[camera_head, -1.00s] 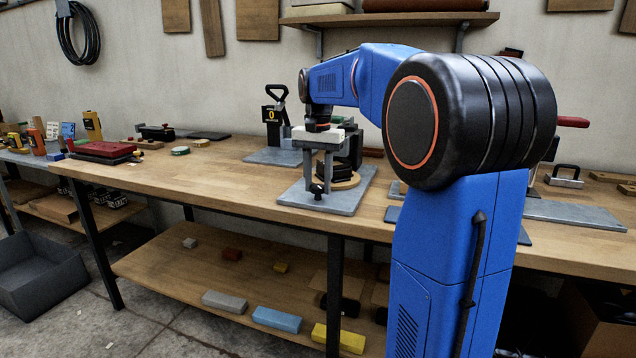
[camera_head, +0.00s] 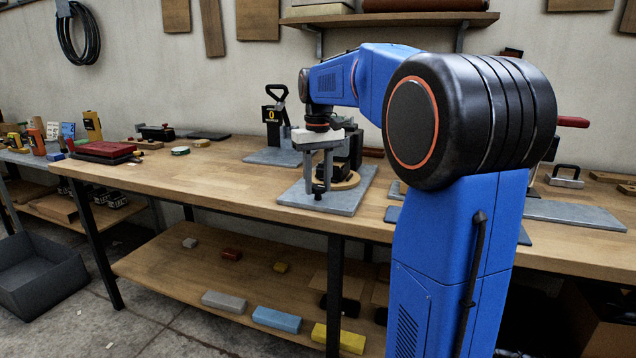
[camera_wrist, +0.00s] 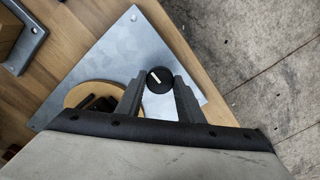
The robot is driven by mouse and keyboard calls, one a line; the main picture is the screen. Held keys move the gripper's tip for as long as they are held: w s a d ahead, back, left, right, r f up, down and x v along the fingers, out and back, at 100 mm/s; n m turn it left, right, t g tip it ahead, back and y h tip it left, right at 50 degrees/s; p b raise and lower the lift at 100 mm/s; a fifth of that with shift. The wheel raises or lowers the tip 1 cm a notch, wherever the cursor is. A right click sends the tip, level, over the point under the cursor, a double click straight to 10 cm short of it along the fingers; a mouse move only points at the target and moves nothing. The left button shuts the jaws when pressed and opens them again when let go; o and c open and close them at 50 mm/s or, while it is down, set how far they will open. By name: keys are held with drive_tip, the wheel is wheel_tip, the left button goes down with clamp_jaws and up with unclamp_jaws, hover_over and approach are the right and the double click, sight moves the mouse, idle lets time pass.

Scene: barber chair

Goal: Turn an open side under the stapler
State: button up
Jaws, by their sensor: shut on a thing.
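A black round knob (camera_wrist: 159,80) with a white mark stands on a grey metal plate (camera_wrist: 110,50) in the wrist view. My gripper (camera_wrist: 159,86) is shut on the knob, one finger on each side. In the head view my gripper (camera_head: 318,186) points down at the front of the same plate (camera_head: 345,201). A round wooden disc (camera_wrist: 77,96) lies beside the knob, with dark parts on it; my gripper's body hides much of it. In the head view a dark upright device (camera_head: 355,148) stands behind my gripper. I cannot tell if it is the stapler.
A second plate with a black handled stand (camera_head: 276,118) marked 0 is to the left on the workbench (camera_head: 215,175). Red flat cases (camera_head: 103,149) lie at the far left end. Bare bench top lies left of the plate. Coloured blocks (camera_head: 277,319) lie on the lower shelf.

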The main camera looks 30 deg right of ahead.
sight(318, 186)
idle(0.4)
drive_tip(key=o, duration=1)
drive_tip(key=shift+o, duration=0.2)
wheel_tip(318, 186, up, 17)
drive_tip(key=shift+r, duration=0.2)
